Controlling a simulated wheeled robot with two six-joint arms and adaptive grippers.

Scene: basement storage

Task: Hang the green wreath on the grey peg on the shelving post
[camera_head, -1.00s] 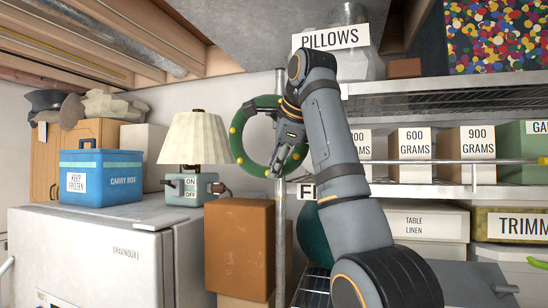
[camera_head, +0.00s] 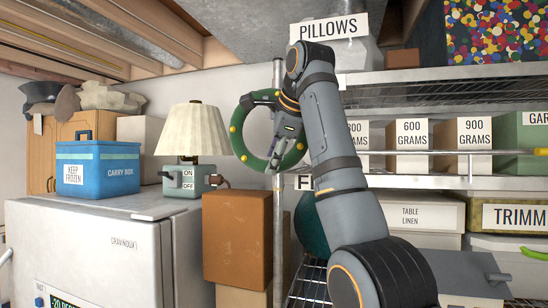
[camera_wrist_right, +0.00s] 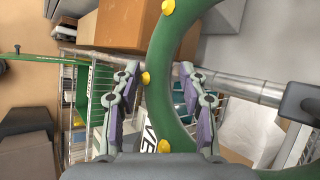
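The green wreath (camera_head: 236,146), a ring with yellow dots, is upright in front of the shelving post (camera_head: 278,215). A dark grey bar, which looks like the peg (camera_wrist_right: 300,98), shows inside the ring's outline in the right wrist view. In the head view it crosses near the wreath's top; whether they touch is unclear. My right gripper (camera_head: 279,153) is at the wreath's lower right. In the right wrist view its fingers (camera_wrist_right: 158,90) stand apart on either side of the wreath's tube (camera_wrist_right: 164,95), with small gaps visible. My left gripper is out of view.
A brown box (camera_head: 237,240) stands left of the post. A lamp (camera_head: 192,132) and a blue carry box (camera_head: 98,172) stand on a white freezer (camera_head: 90,245). Wire shelves (camera_head: 440,88) with labelled boxes fill the right side.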

